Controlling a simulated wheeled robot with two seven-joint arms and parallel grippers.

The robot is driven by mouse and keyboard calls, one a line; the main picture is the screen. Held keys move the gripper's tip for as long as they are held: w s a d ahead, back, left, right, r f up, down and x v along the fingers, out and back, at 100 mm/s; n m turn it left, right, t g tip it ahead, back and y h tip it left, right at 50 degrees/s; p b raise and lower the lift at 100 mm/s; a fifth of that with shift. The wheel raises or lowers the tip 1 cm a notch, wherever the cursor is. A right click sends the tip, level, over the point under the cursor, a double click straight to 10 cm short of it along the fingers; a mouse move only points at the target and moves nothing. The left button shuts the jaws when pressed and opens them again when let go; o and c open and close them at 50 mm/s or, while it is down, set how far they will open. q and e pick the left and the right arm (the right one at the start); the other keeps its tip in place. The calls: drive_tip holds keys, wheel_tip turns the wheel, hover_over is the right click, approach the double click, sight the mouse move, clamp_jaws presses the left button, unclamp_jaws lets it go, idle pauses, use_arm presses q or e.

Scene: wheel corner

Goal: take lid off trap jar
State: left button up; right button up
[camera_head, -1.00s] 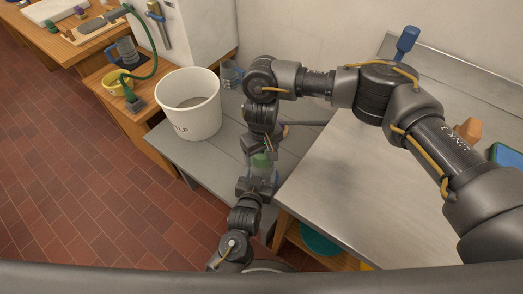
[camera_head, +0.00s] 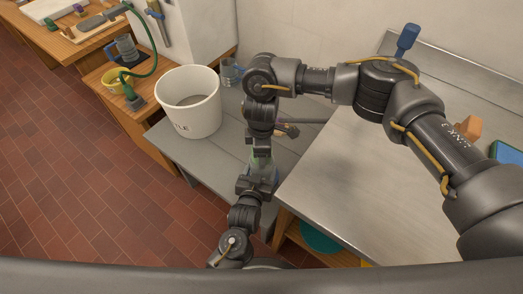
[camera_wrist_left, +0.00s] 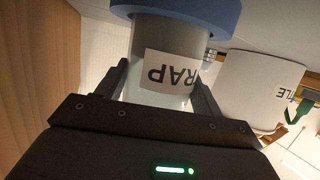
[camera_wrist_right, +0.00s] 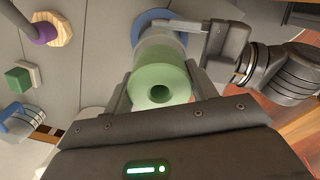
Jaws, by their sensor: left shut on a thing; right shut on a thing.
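The trap jar (camera_wrist_left: 165,35) is a clear cylinder with a white label and a wide blue base ring; the label reads upside down in the left wrist view. My left gripper (camera_wrist_left: 160,88) is shut on the jar's body, with one finger on each side. The green lid (camera_wrist_right: 160,70) with a round hole sits on the jar's end in the right wrist view. My right gripper (camera_wrist_right: 160,90) is shut on this lid. In the head view my right gripper (camera_head: 261,157) is above my left gripper (camera_head: 257,185), and they hide most of the jar.
A white bucket (camera_head: 190,112) stands on the grey bench left of my arms. A clear container (camera_head: 231,74) is behind it. A purple and wooden piece (camera_wrist_right: 50,30) and a green block (camera_wrist_right: 22,77) lie nearby. A metal worktop (camera_head: 350,180) is at right.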

drive_tip(key=n, duration=1.2)
drive_tip(key=shift+n, duration=0.4)
drive_tip(key=n, duration=1.1)
drive_tip(key=shift+r, duration=0.1)
drive_tip(key=shift+r, duration=0.1)
drive_tip(key=shift+r, duration=1)
